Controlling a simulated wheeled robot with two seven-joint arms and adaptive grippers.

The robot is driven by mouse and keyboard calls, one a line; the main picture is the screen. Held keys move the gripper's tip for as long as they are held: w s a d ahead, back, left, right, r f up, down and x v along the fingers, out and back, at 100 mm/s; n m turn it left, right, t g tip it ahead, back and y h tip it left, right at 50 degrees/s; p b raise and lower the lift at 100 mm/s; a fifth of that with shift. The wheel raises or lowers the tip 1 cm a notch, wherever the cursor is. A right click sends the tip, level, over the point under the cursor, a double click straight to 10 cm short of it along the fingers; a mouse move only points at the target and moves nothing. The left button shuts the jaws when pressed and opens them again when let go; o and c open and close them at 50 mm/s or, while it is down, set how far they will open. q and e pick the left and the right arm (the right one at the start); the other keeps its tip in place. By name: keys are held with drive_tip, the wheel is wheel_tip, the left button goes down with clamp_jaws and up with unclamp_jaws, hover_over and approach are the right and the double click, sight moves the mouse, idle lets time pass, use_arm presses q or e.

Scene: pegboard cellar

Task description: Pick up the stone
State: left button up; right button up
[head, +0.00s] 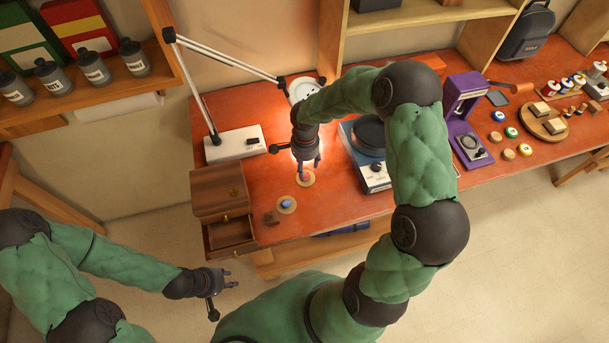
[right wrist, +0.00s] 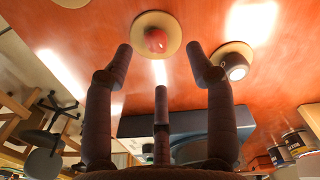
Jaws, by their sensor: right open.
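A small red stone-like piece (head: 305,177) rests on a round wooden disc (head: 311,182) on the red-orange desk. It also shows in the right wrist view (right wrist: 156,40), beyond the fingertips. My right gripper (head: 307,166) is open and empty, pointing down just above the red piece, with its fingers apart from it. Its spread fingers show in the right wrist view (right wrist: 160,62). A blue piece (head: 286,204) sits on a second disc nearer the front edge. My left gripper (head: 226,290) hangs low in front of the desk, fingers spread and empty.
A wooden drawer box (head: 220,190) with an open drawer stands left of the discs. A lamp (head: 235,143) lights the desk behind. A blue device (head: 372,178) stands close on the right.

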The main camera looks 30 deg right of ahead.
sight(305, 174)
drive_tip(key=shift+s+f, duration=0.2)
drive_tip(key=shift+f, duration=0.4)
wheel_tip(305, 174, down, 4)
drive_tip(key=shift+a, duration=0.1)
drive_tip(key=c, duration=1)
